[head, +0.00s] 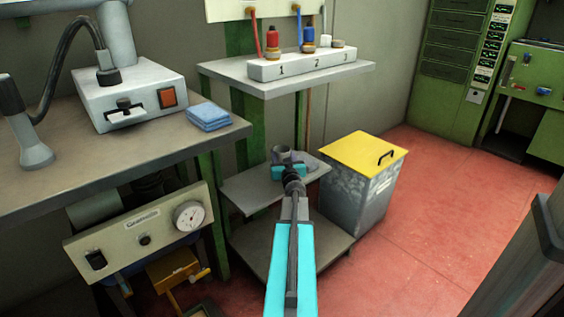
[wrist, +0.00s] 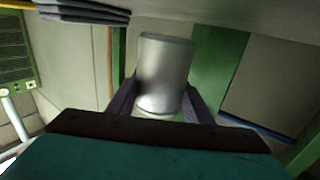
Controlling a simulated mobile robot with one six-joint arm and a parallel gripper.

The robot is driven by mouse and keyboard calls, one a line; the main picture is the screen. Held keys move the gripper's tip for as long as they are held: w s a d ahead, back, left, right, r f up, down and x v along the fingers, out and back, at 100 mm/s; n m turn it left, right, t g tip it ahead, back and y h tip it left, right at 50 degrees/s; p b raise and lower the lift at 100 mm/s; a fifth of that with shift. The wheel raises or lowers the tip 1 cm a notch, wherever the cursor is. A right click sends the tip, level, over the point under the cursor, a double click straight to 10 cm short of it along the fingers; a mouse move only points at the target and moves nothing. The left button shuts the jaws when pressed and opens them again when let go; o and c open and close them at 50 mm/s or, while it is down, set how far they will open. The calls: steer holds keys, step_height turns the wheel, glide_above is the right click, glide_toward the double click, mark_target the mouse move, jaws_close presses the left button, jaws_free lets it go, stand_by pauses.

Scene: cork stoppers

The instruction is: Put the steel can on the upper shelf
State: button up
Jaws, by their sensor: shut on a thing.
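The steel can (wrist: 165,75) is a plain grey cylinder between the two dark fingers of my gripper (wrist: 160,100) in the wrist view. My gripper is shut on it. In the head view my gripper (head: 290,165) is over the small middle shelf (head: 245,190), and only a small grey part of the can (head: 281,152) shows there. I cannot tell whether the can touches that shelf. The upper shelf (head: 225,70) is above and behind my gripper. A white block (head: 318,65) marked 1, 2, 3 stands on it.
A red and a blue stopper sit on the block. A grey bin (head: 350,195) with a yellow lid stands right of the middle shelf. A bench (head: 110,160) with a white device (head: 135,92) and blue cloths (head: 208,117) is at left. Red floor is clear at right.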

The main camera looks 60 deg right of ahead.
steer(key=shift+f+b, duration=0.7)
steer(key=shift+f, duration=0.45)
steer(key=shift+f, duration=0.1)
steer(key=o, duration=1.1)
steer(key=shift+c, duration=0.2)
steer(key=shift+a, duration=0.1)
steer(key=shift+p+v, duration=1.8)
steer(key=shift+v, duration=4.15)
steer(key=shift+s, duration=0.1)
